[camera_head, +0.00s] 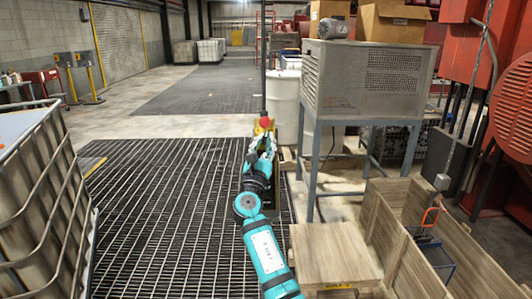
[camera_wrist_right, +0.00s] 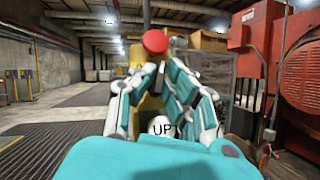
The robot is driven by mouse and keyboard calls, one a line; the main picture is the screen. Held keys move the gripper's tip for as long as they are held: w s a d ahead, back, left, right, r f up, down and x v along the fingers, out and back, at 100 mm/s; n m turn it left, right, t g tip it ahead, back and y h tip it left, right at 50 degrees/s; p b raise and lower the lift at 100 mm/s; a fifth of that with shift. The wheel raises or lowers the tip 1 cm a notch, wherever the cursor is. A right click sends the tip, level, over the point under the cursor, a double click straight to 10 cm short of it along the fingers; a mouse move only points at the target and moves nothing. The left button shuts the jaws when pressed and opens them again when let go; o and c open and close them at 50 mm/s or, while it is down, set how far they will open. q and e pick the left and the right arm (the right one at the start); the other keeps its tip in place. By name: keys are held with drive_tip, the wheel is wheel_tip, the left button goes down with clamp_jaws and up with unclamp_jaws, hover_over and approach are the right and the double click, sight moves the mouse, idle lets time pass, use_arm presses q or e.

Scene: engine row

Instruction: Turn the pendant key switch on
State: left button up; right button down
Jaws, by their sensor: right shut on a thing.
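The yellow pendant (camera_head: 265,122) hangs upright in mid-air in the middle of the head view, with a red knob on it. My right gripper (camera_head: 264,140) reaches out to it and covers its lower part. In the right wrist view, the pendant's yellow body (camera_wrist_right: 151,98) shows between the two fingers of my right gripper (camera_wrist_right: 154,80). The fingers are shut on the pendant, one on each side. I cannot make out the key switch. My left gripper is not in view.
A grey metal cabinet (camera_head: 372,82) on a stand is right of the pendant. A wooden crate (camera_head: 335,252) stands at the lower right, a caged tank (camera_head: 45,215) at the left. Red machinery (camera_head: 515,100) fills the right edge. The grated floor (camera_head: 165,200) is open.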

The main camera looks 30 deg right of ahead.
drive_tip(key=shift+w+a+r+m+g+h+b, duration=0.1)
drive_tip(key=shift+m+g+h+b, duration=0.5)
drive_tip(key=shift+m+g, duration=0.5)
drive_tip(key=shift+m+g+h+b, duration=0.4)
drive_tip(key=shift+m+g+b, duration=0.4)
drive_tip(key=shift+m, duration=0.6)
drive_tip(key=c, duration=1.4)
unclamp_jaws()
drive_tip(key=shift+d, duration=0.2)
drive_tip(key=shift+a, duration=0.1)
drive_tip(key=shift+a+f, duration=0.25)
drive_tip(key=v, duration=1.1)
drive_tip(key=shift+a+g, duration=0.15)
drive_tip(key=shift+g, duration=0.15)
